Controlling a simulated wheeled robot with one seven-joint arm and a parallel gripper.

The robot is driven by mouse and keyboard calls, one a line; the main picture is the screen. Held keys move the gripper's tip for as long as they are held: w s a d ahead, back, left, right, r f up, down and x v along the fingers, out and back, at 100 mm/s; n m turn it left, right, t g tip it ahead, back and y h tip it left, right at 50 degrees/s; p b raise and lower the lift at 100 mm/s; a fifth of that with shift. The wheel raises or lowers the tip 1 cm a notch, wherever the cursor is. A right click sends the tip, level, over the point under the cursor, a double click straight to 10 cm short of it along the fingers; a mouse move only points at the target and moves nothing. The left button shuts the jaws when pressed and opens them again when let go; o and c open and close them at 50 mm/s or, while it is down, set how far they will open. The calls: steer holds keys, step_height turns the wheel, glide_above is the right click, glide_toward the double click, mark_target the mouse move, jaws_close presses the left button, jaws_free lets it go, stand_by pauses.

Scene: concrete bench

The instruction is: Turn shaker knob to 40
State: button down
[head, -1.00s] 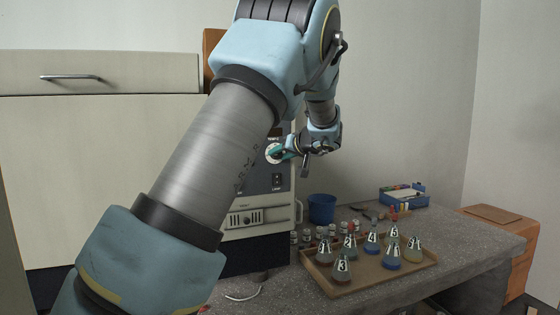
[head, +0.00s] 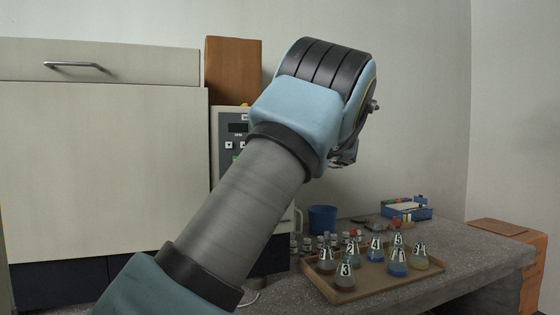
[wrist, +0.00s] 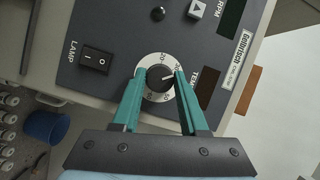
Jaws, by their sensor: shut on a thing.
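The shaker's dark round knob (wrist: 158,82) shows in the wrist view, at the centre of a white dial ring with small numbers. A light pointer line on the knob points to the picture's right, slightly up. The numbers are too small to read surely, and a finger covers part of the ring. My gripper (wrist: 160,74) has its two teal fingers on opposite sides of the knob and is shut on it. In the head view my arm hides the gripper and knob; part of the shaker's grey panel (head: 229,155) shows left of my arm.
The wrist view shows a lamp switch (wrist: 96,60) and an arrow button (wrist: 198,9) on the panel. In the head view a tray (head: 345,294) of numbered flasks, a blue cup (head: 322,218) and a blue box (head: 408,212) stand on the bench (head: 460,250). A cabinet (head: 100,160) stands left.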

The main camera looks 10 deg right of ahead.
steer(key=shift+f+m+t+y+b, duration=0.2)
steer(key=shift+m+t+b, duration=0.5)
steer(key=shift+m+b, duration=0.85)
steer(key=shift+f+m+t+y+b, duration=0.15)
steer(key=shift+m+t+b, duration=0.75)
steer(key=shift+m, duration=1.05)
steer(key=shift+r, duration=0.15)
steer(key=shift+c, duration=2.2)
jaws_free()
steer(key=shift+b, duration=0.3)
steer(key=b+v, duration=0.2)
steer(key=v, duration=0.8)
steer(key=shift+s+d, duration=0.2)
steer(key=shift+s, duration=0.15)
